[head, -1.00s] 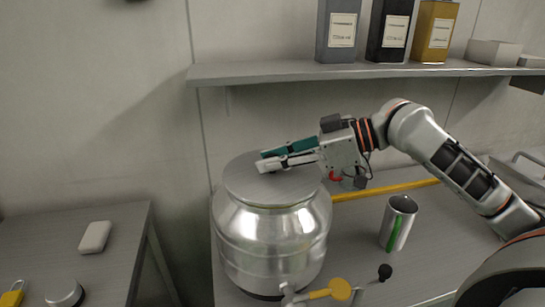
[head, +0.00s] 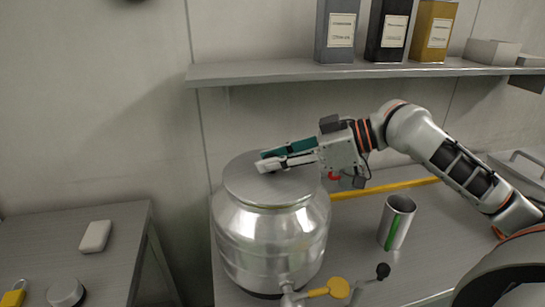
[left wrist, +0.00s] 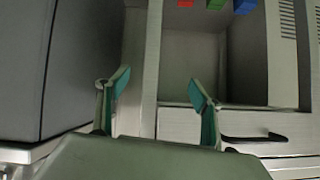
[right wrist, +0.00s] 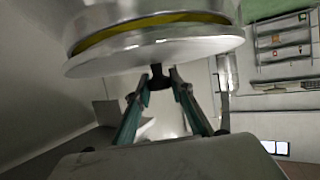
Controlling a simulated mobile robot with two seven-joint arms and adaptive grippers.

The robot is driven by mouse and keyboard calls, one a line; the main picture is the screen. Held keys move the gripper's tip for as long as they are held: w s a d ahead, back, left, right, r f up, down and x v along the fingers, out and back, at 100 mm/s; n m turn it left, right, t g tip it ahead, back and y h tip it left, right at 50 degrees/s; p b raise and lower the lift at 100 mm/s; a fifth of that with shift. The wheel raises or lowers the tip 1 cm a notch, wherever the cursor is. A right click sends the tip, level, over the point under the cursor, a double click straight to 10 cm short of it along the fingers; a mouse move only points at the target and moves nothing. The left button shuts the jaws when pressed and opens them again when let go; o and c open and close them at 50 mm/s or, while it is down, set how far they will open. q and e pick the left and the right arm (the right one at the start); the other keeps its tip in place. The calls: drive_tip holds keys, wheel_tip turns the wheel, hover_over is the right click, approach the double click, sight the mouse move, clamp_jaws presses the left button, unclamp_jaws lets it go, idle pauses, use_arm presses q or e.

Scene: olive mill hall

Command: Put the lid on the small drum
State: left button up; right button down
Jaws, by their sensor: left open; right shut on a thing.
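The small drum (head: 270,245) is a shiny metal vessel standing upright on the bench, with a tap low at its front. The flat grey lid (head: 245,188) lies over its mouth. My right gripper (head: 266,163) is shut on the lid's knob, which the fingers hide in the head view. In the right wrist view the dark knob (right wrist: 158,78) shows between the fingertips, under the pale lid disc (right wrist: 150,56). A yellow band (right wrist: 150,24) shows between disc and drum; I cannot tell whether the lid is fully seated. My left gripper (left wrist: 156,88) is open and empty, away from the drum.
An open metal can (head: 396,222) with a green stripe stands right of the drum. A yellow bar (head: 385,188) lies behind. A side table (head: 110,235) holds a white block (head: 95,236).

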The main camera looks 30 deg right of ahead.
drive_tip(key=shift+f+b, duration=0.3)
drive_tip(key=shift+f, duration=0.2)
idle(0.4)
drive_tip(key=c, duration=2)
unclamp_jaws()
drive_tip(key=shift+c, duration=0.2)
